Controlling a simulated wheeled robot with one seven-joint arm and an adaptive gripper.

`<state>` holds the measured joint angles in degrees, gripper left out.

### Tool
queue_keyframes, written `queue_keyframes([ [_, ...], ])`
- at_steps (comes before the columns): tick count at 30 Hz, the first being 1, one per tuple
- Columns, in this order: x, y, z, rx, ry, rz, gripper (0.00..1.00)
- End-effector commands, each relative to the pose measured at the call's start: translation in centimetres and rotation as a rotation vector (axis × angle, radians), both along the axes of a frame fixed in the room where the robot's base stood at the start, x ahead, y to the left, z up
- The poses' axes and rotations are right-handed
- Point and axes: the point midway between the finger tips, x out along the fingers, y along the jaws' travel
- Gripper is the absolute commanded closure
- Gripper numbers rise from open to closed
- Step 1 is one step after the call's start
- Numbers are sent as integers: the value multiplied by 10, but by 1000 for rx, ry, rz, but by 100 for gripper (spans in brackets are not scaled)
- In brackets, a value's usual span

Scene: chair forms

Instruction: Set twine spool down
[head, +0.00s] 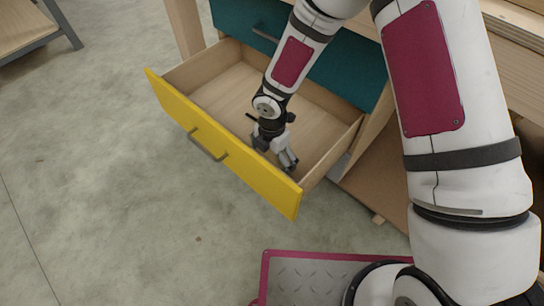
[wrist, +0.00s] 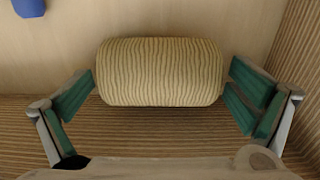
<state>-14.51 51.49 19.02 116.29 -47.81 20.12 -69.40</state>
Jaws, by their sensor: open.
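The twine spool (wrist: 160,72) is a beige, ribbed cylinder lying on its side in the wrist view. It lies between the two green-padded fingers of my gripper (wrist: 161,88). The fingers are spread, with a narrow gap showing at each end of the spool. In the head view my gripper (head: 288,160) reaches down into the open drawer (head: 226,88), close to its yellow front and right end. The spool cannot be made out in the head view.
The drawer's yellow front (head: 220,145) has a grey handle, and its visible floor to the left is bare. A teal drawer front (head: 248,22) is above. A blue object (wrist: 29,7) shows at the wrist view's upper left. Grey floor lies in front.

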Motion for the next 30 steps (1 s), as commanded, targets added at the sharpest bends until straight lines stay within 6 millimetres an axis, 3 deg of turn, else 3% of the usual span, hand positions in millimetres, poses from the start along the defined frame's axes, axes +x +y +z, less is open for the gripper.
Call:
queue_keyframes([
  [15,1,0,100,1,-2,-1,0],
  [21,0,0,116,1,-1,0,0],
  [30,0,0,117,0,0,1,0],
])
